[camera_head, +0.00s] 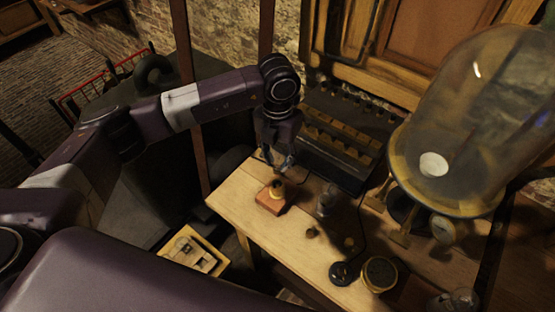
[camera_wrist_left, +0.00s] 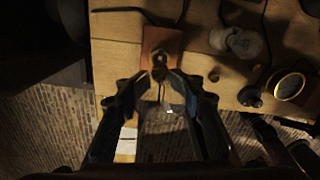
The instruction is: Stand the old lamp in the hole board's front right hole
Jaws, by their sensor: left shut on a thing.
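My left gripper (camera_head: 276,165) points down just above a reddish-brown wooden block (camera_head: 270,205) with a brass socket (camera_head: 277,188) on top. In the left wrist view its fingers (camera_wrist_left: 161,76) are closed around a clear glass lamp (camera_wrist_left: 165,130), whose bulb lies between them. The lamp's lower end is over the brass socket (camera_wrist_left: 160,58); I cannot tell whether it sits in it or is clear of it. A yellow board (camera_head: 208,244) with pale and dark patches, apparently the hole board, lies low beside the table's left edge. Its holes are hard to make out. My right gripper is not in view.
The wooden table (camera_head: 235,204) carries a small glass jar (camera_head: 327,201), a round brass-rimmed dial (camera_head: 379,273), a black round piece (camera_head: 342,273) with a cable, and small knobs. A dark rack (camera_head: 340,140) and a large glass bell (camera_head: 470,120) stand behind and right.

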